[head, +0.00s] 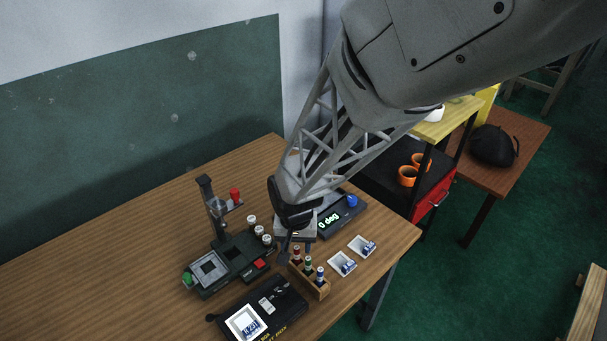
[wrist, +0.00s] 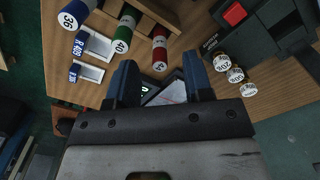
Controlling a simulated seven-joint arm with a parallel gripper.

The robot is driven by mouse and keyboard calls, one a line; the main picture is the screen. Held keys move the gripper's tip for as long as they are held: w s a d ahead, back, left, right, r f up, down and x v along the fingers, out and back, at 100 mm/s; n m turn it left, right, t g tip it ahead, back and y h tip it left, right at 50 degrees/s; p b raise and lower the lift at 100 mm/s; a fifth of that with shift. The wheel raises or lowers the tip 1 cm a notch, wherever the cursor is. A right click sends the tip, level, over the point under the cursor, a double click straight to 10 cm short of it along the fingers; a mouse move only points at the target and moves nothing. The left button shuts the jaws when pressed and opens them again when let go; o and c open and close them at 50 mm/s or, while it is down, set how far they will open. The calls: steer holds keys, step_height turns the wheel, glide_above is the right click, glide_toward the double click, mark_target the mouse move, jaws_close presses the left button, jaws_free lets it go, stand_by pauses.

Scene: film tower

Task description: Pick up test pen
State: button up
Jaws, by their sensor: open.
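Three test pens stand upright in a small wooden rack (head: 323,292) near the table's front right. They are a red one (head: 296,256), a green one (head: 308,266) and a blue one (head: 320,277). In the wrist view the caps of the blue pen (wrist: 72,16) and green pen (wrist: 123,38) read 36 and 40; the number on the red pen (wrist: 160,50) is harder to read. My gripper (head: 296,252) is open and empty, just behind the rack's red-pen end. In the wrist view its fingers (wrist: 160,75) point toward the red pen, apart from it.
A dark station with a red button (head: 260,264) and white-capped posts (head: 260,230) stands left of my gripper. A display unit (head: 345,212) is behind it. Two white trays (head: 342,264) (head: 363,246) lie right of the rack. A black case (head: 285,303) lies in front.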

mark_target(297, 255)
stand_by(0.3)
steer(key=shift+w+f, duration=0.1)
steer(key=shift+f, duration=2.5)
steer(key=shift+c, duration=0.2)
jaws_close()
